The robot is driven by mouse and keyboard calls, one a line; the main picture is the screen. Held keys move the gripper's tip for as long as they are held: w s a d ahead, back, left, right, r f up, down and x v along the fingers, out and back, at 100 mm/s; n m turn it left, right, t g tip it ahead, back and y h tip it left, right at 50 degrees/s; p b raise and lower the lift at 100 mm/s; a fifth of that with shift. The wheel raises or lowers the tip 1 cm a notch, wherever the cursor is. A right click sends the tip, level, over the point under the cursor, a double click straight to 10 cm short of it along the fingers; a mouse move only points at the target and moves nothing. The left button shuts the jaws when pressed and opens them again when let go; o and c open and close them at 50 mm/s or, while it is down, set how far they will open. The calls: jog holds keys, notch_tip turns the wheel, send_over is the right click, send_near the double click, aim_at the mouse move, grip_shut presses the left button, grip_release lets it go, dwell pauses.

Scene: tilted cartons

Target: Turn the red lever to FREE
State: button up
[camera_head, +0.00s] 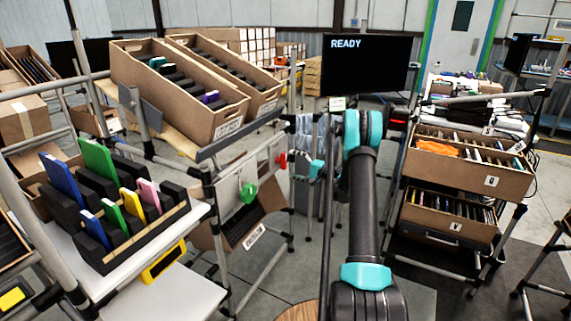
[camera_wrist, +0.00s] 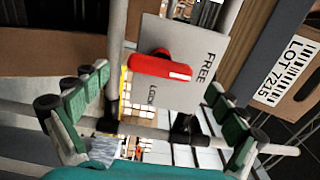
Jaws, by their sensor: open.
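The red lever (camera_wrist: 160,67) sits on a grey plate (camera_wrist: 185,40) marked FREE and LOCK in the wrist view. Its bar lies nearly level across the picture, and its right end, with a pale mark, is beside the word FREE. LOCK is below the bar. In the head view the red lever (camera_head: 281,160) is small, on a pale panel below the tilted cartons. My gripper (camera_wrist: 158,88) is open and empty, its green-padded fingers apart on either side of the plate's lower part. In the head view my gripper (camera_head: 303,168) is just right of the lever, partly unclear.
A green lever (camera_head: 249,193) is on the same rack, left of the red one. Tilted cartons (camera_head: 180,92) rest above. A carton labelled LOT 7215 (camera_wrist: 285,75) and rack tubes lie close to my gripper. A screen (camera_head: 365,65) reads READY. Carton shelves (camera_head: 465,165) stand right.

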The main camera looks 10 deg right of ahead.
jog(key=v, duration=0.7)
jog(key=shift+s+d, duration=0.2)
jog(key=shift+s, duration=0.05)
jog(key=shift+r, duration=0.1)
jog(key=s+a+r+n+g+h, duration=0.25)
jog(key=s+a, duration=0.35)
jog(key=s, duration=0.3)
jog(key=s+a+r+n+g+h, duration=0.15)
jog(key=s+a+r+h, duration=0.3)
jog(key=s, duration=0.45)
jog(key=s+d+f+n+h, duration=0.1)
jog(key=s+f+h, duration=0.1)
jog(key=s, duration=0.8)
jog(key=s+d+f+n+g+h, duration=0.1)
jog(key=s+d+h, duration=0.1)
jog(key=s, duration=0.8)
jog(key=s+d+f+n+g+h, duration=0.1)
jog(key=s+d+f+h, duration=0.1)
jog(key=s, duration=0.8)
jog(key=shift+s+f+h, duration=0.3)
jog(key=shift+h, duration=0.5)
jog(key=shift+c, duration=0.6)
